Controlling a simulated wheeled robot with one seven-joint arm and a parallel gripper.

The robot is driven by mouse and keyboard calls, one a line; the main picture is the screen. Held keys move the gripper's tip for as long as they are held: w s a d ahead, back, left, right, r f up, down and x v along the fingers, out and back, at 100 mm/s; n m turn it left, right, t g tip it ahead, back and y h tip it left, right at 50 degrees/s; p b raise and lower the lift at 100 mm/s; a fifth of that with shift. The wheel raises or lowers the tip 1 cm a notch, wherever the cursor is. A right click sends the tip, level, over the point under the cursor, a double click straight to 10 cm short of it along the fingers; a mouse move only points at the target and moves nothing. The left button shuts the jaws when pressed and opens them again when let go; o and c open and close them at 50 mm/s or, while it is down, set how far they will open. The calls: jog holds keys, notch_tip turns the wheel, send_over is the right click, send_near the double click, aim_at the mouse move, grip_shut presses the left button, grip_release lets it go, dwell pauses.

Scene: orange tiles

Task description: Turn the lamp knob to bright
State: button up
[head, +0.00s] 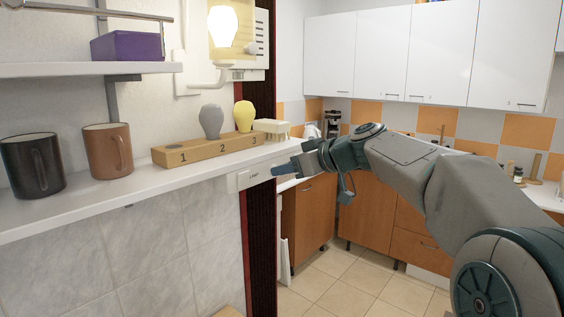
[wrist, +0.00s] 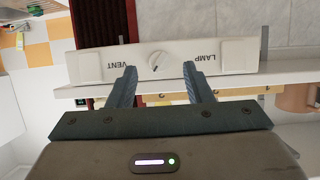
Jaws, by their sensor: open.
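A white control panel (wrist: 220,55) spans the wrist view, with the words VENT and LAMP on it upside down. A small round pale knob (wrist: 158,62) sits between the words; a dark mark shows on it, but its exact setting is hard to read. My gripper (wrist: 159,72) is open, its fingertips on either side of the knob and apart from it. In the head view the panel (head: 245,180) hangs at the shelf's right end, and my gripper (head: 284,169) is just right of it, hiding the knob. A lit bulb (head: 222,27) glows above.
The white shelf (head: 80,208) holds a black mug (head: 32,166), a brown mug (head: 107,151) and a wooden block (head: 185,155) numbered 1, 2, 3. A grey bulb (head: 211,121) and a yellow bulb (head: 244,116) stand on the block. Open floor (head: 345,285) lies below my arm.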

jog(key=shift+x, duration=1.3)
jog(key=c, duration=1)
